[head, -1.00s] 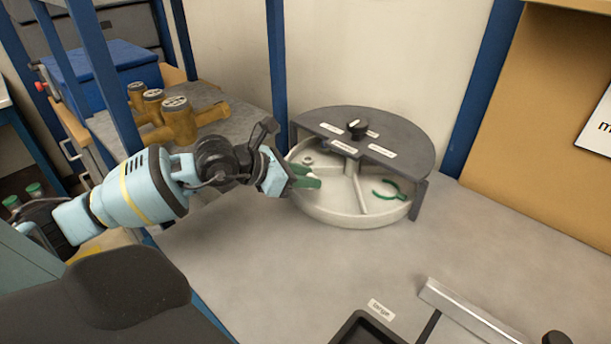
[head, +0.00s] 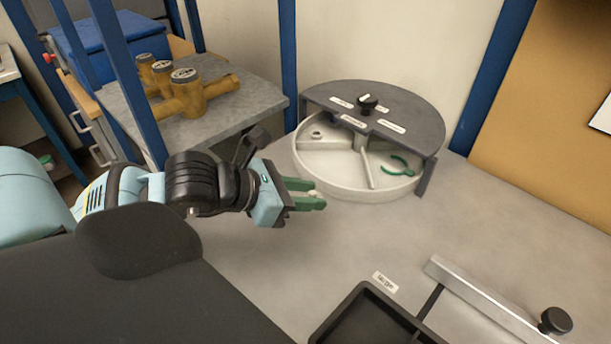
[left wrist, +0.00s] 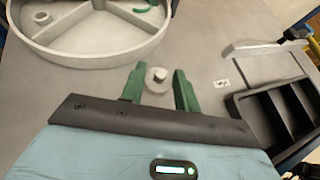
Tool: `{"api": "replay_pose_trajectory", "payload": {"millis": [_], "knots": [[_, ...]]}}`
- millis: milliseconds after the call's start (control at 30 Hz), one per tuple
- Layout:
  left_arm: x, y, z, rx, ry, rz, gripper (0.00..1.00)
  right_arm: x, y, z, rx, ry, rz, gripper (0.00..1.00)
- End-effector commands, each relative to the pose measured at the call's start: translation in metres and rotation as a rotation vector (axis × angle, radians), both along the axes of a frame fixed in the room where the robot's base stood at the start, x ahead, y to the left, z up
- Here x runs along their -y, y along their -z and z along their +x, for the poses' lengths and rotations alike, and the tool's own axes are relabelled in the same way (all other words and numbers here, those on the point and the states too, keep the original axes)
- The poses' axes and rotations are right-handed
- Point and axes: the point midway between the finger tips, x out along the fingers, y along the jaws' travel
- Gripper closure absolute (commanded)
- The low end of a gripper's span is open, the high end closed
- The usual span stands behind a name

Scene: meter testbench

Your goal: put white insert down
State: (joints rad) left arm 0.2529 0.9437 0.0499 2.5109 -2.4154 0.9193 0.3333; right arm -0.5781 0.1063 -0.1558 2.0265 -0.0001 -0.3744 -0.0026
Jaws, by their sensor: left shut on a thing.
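My left gripper (head: 316,195) has green fingers and is shut on the small white insert (head: 313,193). It holds the insert in front of the round divided tray (head: 345,188), outside its rim. In the left wrist view the insert (left wrist: 157,76) sits between the two green fingertips (left wrist: 155,85), with bare bench around it. I cannot tell how high it is above the bench.
The tray has a grey half cover with a black knob (head: 367,103), a small round part (head: 317,134) and a green clip (head: 396,165). A black tray (head: 365,322) and a metal bar (head: 480,300) lie at the front. Brass meters (head: 190,95) stand back left. The middle bench is clear.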

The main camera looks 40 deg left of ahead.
Motion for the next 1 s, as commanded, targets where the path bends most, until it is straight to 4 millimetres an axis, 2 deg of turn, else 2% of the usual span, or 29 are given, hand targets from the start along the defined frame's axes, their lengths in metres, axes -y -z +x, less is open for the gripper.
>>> {"api": "replay_pose_trajectory", "payload": {"millis": [267,700,1000], "knots": [[0.006,-0.004,0.003,0.001,0.056,-0.008,0.91,0.0,0.005,-0.008,-0.019,-0.001,-0.002,0.64],[0.05,-0.038,-0.009,0.001,0.452,-0.003,0.91,0.0,0.002,-0.005,-0.011,-0.001,-0.001,0.64],[0.052,-0.04,-0.011,-0.001,0.482,-0.001,0.91,0.0,0.0,-0.003,-0.007,0.0,0.0,0.64]]}}
